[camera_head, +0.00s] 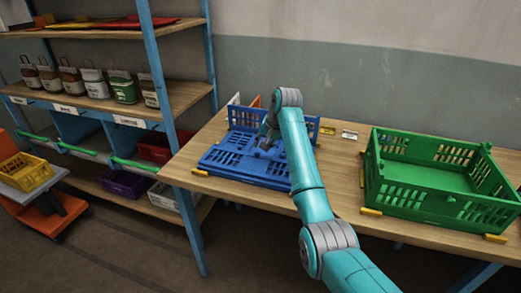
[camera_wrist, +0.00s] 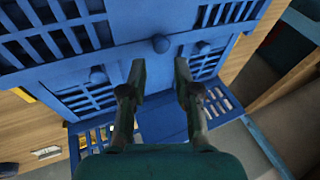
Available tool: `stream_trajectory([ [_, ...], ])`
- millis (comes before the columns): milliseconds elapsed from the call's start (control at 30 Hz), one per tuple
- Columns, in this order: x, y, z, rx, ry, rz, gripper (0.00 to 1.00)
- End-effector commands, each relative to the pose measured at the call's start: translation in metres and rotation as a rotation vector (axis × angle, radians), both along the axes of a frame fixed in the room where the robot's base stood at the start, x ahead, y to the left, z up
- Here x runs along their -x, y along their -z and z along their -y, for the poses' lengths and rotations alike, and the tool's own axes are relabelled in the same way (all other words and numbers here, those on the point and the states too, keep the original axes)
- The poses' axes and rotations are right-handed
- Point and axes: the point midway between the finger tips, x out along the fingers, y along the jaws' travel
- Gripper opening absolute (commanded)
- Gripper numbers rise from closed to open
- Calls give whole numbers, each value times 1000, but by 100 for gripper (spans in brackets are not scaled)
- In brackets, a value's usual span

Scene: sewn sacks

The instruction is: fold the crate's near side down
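The blue crate (camera_head: 238,163) sits on the wooden table, left of the green crate. Its lattice panels lie low at the front, and one blue wall (camera_head: 245,117) stands up at the back. I cannot tell the exact angle of the near side. My gripper (camera_head: 266,140) is over the middle of the blue crate, partly hidden by my arm. In the wrist view my gripper (camera_wrist: 160,72) has its two fingers apart with nothing held between them. Blue lattice panels (camera_wrist: 75,62) lie beneath, with a round blue knob (camera_wrist: 161,43) just beyond the fingertips. Contact cannot be told.
A green crate (camera_head: 440,217) with upright walls stands on the table at right. A shelf rack (camera_head: 172,75) with bags and bins rises close on the left. A yellow basket (camera_head: 25,171) stands at far left.

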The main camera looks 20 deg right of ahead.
Motion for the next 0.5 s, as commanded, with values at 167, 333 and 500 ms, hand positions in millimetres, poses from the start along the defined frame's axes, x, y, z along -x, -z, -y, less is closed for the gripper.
stream_trajectory([
  [167, 14, -33, 7, 0, 2, 4, 31],
  [333, 24, -56, 12, 1, 2, 4, 31],
  [500, 30, -66, 14, 1, 2, 2, 31],
])
